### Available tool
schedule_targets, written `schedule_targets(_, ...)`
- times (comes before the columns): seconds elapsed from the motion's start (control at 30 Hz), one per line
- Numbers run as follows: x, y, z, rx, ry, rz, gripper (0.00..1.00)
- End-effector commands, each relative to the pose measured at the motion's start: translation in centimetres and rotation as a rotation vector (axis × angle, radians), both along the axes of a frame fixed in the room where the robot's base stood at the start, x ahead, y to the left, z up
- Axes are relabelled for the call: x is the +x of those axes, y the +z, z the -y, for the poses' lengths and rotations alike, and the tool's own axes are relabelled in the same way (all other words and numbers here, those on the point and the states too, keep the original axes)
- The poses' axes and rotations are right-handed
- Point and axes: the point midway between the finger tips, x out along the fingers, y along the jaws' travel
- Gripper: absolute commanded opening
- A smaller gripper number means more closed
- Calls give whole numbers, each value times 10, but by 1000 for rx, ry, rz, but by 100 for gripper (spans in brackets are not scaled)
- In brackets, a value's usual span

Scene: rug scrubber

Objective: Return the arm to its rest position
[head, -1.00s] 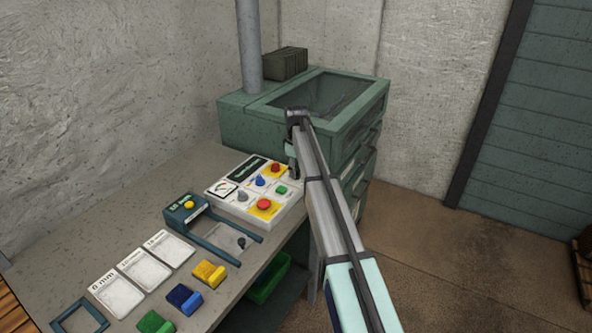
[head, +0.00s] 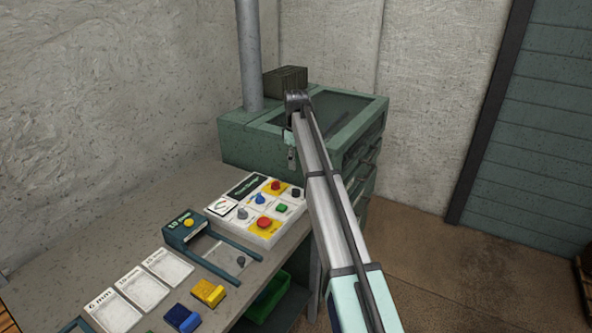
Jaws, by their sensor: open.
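My arm (head: 325,200) reaches up from the bottom right of the head view, and its far end stands in front of the green cabinet (head: 240,148). My gripper (head: 291,158) hangs from that end, small and partly hidden by the arm. It is open, with nothing seen in it. It appears above and beyond the control panel (head: 225,228), apart from the bench top.
The grey bench (head: 135,225) bears a dark green gauge frame (head: 186,227), white labelled pads (head: 142,291), a yellow block (head: 208,292) and a blue block (head: 182,318).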

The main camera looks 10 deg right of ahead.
Motion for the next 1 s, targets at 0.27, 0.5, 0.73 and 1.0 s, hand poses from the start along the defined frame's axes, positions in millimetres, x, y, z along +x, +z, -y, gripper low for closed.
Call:
schedule_targets(0.27,0,5,0,1,0,-1,42)
schedule_targets(0.5,0,12,0,0,0,0,42)
schedule_targets(0.73,0,51,0,0,0,0,42)
schedule_targets(1.0,0,86,0,0,0,0,42)
